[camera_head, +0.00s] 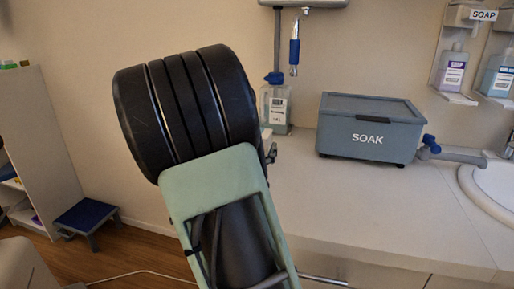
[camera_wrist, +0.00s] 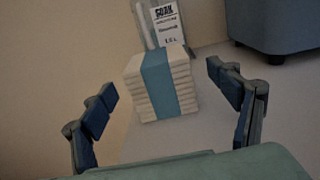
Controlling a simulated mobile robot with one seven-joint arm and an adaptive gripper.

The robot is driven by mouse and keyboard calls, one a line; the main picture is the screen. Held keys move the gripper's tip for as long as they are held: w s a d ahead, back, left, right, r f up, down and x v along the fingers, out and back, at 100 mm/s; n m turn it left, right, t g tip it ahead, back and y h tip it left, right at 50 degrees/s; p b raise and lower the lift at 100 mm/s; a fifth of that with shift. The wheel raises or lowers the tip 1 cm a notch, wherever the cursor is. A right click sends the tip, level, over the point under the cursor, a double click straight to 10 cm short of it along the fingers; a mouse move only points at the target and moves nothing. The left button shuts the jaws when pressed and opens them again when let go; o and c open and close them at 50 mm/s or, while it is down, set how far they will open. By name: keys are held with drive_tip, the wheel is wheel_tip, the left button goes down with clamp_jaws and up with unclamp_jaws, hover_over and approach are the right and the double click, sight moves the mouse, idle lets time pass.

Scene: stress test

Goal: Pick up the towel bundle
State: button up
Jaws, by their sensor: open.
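The towel bundle (camera_wrist: 162,85) is a stack of folded white towels with a blue band around it. In the wrist view it stands on the counter, in line with the space between my fingers. My gripper (camera_wrist: 160,83) is open and empty, with one blue-padded finger to each side of the picture and the bundle beyond them. No contact with the bundle shows. In the head view my arm hides nearly all of the bundle and most of the gripper.
A labelled clear bottle (camera_head: 277,108) stands right behind the bundle, near the wall. A grey lidded SOAK box (camera_head: 369,130) stands to the right, with a blue-handled tap (camera_head: 431,144) at its side. The counter front (camera_head: 370,205) is clear. A sink (camera_head: 488,188) lies far right.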

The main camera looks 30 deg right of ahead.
sight(266, 133)
drive_tip(key=shift+r+b+x, duration=0.2)
drive_tip(key=shift+b+x, duration=0.15)
drive_tip(key=shift+x, duration=1.2)
drive_tip(key=shift+r+b+x, duration=0.2)
drive_tip(key=shift+b+x, duration=0.1)
drive_tip(key=shift+x, duration=1.25)
drive_tip(key=shift+w+a, duration=0.1)
drive_tip(key=shift+a, duration=0.05)
drive_tip(key=c, duration=1.3)
